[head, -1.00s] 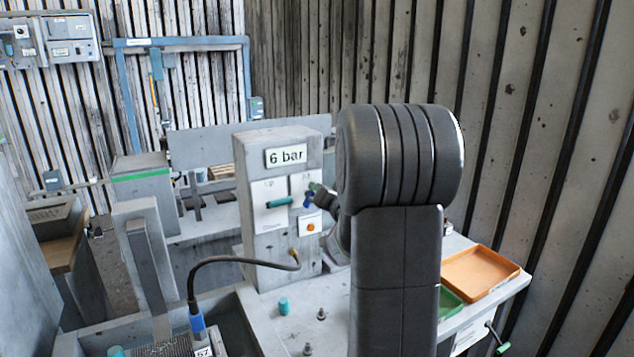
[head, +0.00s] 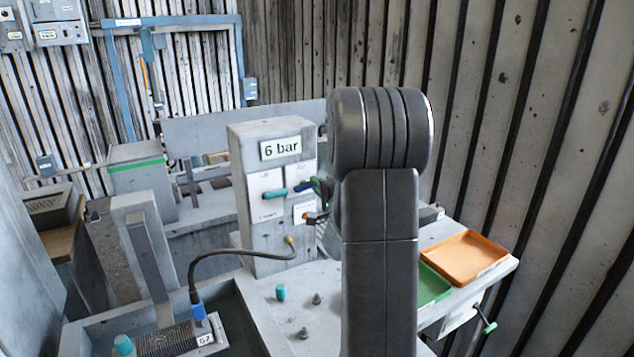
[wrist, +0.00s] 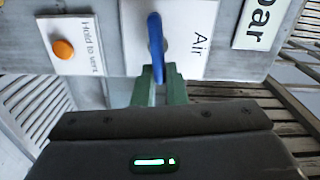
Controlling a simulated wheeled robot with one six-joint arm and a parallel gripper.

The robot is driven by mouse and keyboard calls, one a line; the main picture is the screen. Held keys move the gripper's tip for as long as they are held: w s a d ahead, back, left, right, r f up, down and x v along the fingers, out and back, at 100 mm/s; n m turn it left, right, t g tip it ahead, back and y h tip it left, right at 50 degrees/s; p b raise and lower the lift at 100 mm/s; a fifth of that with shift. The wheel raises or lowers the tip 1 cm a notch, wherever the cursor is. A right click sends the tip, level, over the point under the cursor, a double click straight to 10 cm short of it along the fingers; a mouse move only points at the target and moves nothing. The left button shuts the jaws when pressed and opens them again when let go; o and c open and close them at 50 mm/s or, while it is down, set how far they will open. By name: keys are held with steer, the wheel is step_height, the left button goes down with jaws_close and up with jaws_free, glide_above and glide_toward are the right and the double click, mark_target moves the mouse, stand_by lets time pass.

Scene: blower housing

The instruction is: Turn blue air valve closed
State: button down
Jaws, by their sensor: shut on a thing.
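The blue air valve lever (head: 303,186) is on the front of the grey "6 bar" block (head: 265,225). It lies roughly level in the head view, beside a teal lever (head: 274,194) on its left. In the wrist view the blue lever (wrist: 156,35) stands out from the white plate marked "Air" (wrist: 190,45). My gripper (wrist: 158,78), with green fingers, is shut on the near end of the blue lever. In the head view my gripper (head: 318,188) is at the lever's right end, and my arm partly hides this area.
An orange button (wrist: 64,50) marked "Hold to vent" sits beside the Air plate. A black hose (head: 235,258) runs in front of the block. Small pegs (head: 317,299) stand on the bench. An orange tray (head: 465,257) and a green tray (head: 433,286) lie at right.

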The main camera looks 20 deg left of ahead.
steer(key=shift+f+m, duration=0.15)
steer(key=shift+m, duration=0.75)
steer(key=c, duration=1.5)
jaws_free()
steer(key=shift+o, duration=0.2)
steer(key=b+v, duration=0.2)
steer(key=v, duration=1.1)
steer(key=shift+s+d+b, duration=0.25)
steer(key=shift+d+b, duration=0.05)
steer(key=shift+b, duration=0.05)
steer(key=shift+w+a, duration=0.1)
